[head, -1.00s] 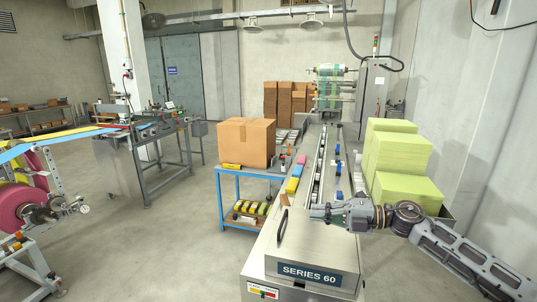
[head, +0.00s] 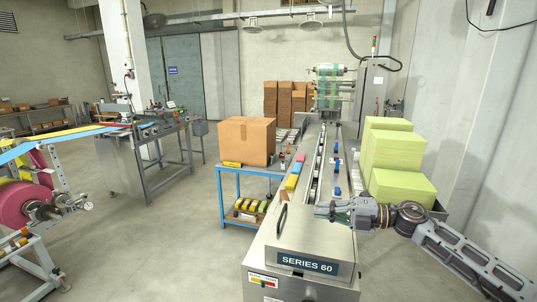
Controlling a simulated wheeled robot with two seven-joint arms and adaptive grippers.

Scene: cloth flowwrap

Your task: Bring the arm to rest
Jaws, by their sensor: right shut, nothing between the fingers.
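My right arm comes in from the lower right. Its gripper (head: 322,211) is shut and empty, pointing left above the front end of the wrapping machine (head: 300,245), just behind its SERIES 60 label. No cloth is in the fingers. My left gripper is not in view.
Stacks of yellow-green cloths (head: 402,188) stand close behind my right arm. A cardboard box (head: 246,141) sits on a blue cart (head: 228,177) left of the machine. Pink, yellow and blue packs (head: 293,181) lie along the machine's left side.

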